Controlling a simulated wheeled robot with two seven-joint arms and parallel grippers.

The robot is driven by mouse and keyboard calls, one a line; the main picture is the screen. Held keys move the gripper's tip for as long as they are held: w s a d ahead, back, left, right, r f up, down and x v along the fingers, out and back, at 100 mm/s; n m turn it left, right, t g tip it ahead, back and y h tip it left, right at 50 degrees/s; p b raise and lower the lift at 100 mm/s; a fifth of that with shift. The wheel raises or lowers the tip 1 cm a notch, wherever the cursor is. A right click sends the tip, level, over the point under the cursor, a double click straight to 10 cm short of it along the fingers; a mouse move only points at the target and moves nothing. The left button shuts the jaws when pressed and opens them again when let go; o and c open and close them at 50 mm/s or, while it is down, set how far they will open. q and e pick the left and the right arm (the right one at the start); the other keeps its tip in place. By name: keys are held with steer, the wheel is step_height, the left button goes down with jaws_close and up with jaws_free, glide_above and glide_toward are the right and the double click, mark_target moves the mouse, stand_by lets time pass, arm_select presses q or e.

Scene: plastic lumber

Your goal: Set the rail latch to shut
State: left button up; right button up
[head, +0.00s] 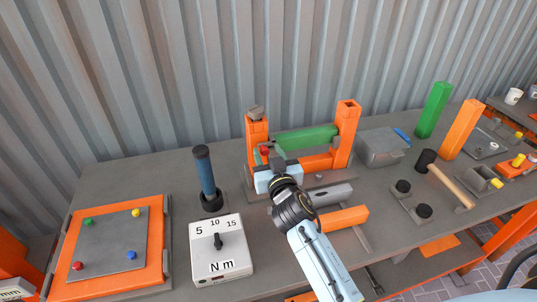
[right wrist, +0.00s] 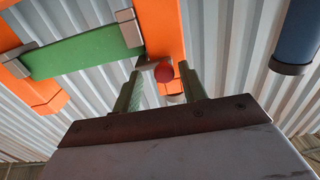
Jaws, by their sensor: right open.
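An orange frame (head: 347,130) with two upright posts stands at the back of the table, with a green bar (head: 305,138) running between the posts. A red knob (head: 264,151) shows by the left post; it also shows in the right wrist view (right wrist: 162,72), beside a small grey piece and in front of an orange post. My right gripper (head: 268,160) is at the left post. In the right wrist view its fingers (right wrist: 160,90) are apart, one on each side of the knob. I cannot tell whether they touch it. The latch's exact setting is unclear. My left gripper is not in view.
A blue-handled tool (head: 205,172) stands left of the frame, behind a white torque box (head: 220,250). An orange-edged board (head: 165,245) lies at far left. A grey box (head: 381,148), a mallet (head: 452,187) and green (head: 433,110) and orange (head: 462,130) posts are right.

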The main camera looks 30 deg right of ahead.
steer(key=s+a+b, duration=0.1)
steer(key=s+a, duration=0.1)
steer(key=s, duration=1.1)
steer(key=shift+a, duration=0.15)
steer(key=shift+s, duration=0.1)
